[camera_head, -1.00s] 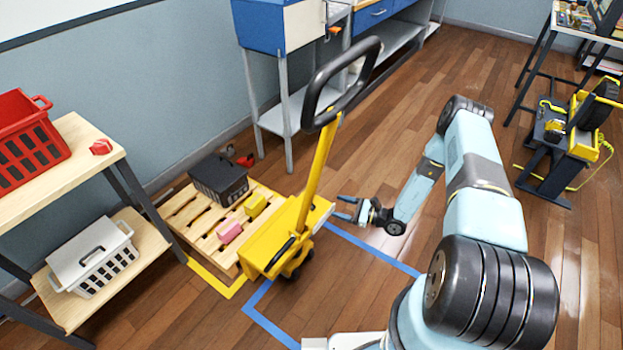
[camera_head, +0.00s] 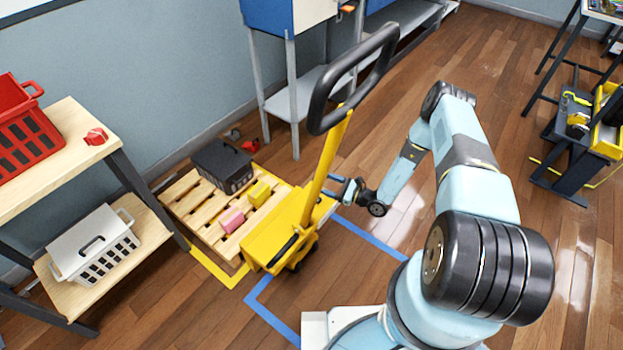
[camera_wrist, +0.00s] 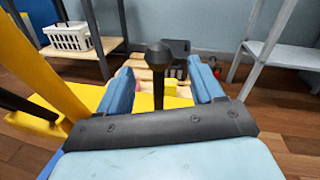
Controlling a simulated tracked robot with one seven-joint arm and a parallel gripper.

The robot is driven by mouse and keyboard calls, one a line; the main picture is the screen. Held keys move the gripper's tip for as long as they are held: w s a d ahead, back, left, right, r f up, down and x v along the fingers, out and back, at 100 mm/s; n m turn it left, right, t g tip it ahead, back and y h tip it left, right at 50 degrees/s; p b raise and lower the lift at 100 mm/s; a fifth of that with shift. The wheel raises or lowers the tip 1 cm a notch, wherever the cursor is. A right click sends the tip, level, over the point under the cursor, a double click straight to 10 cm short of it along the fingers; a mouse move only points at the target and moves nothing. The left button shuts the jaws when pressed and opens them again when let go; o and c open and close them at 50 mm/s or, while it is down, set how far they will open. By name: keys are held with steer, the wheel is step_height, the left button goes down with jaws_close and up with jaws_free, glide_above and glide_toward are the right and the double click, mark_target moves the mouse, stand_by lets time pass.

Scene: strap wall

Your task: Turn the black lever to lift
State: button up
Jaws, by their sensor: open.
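A yellow pallet jack (camera_head: 277,232) with a tall pole and a black loop handle (camera_head: 350,80) stands at the wooden pallet (camera_head: 190,212). In the wrist view an upright black lever with a rounded head (camera_wrist: 158,62) stands between my two blue fingers, apart from both as far as I can see. Another black bar (camera_head: 285,247) lies on the jack's yellow body; it also shows at the left of the wrist view (camera_wrist: 25,104). My gripper (camera_head: 334,188) is open, close to the right of the pole. The upright lever is not clear in the head view.
A black crate (camera_head: 223,165), a yellow block (camera_head: 259,193) and a pink block (camera_head: 231,219) sit on the pallet. A wooden shelf (camera_head: 140,235) stands left, a grey-legged bench (camera_head: 293,105) behind.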

steer(key=x, duration=0.7)
steer(key=shift+a, duration=0.15)
steer(key=shift+c, duration=0.3)
jaws_close()
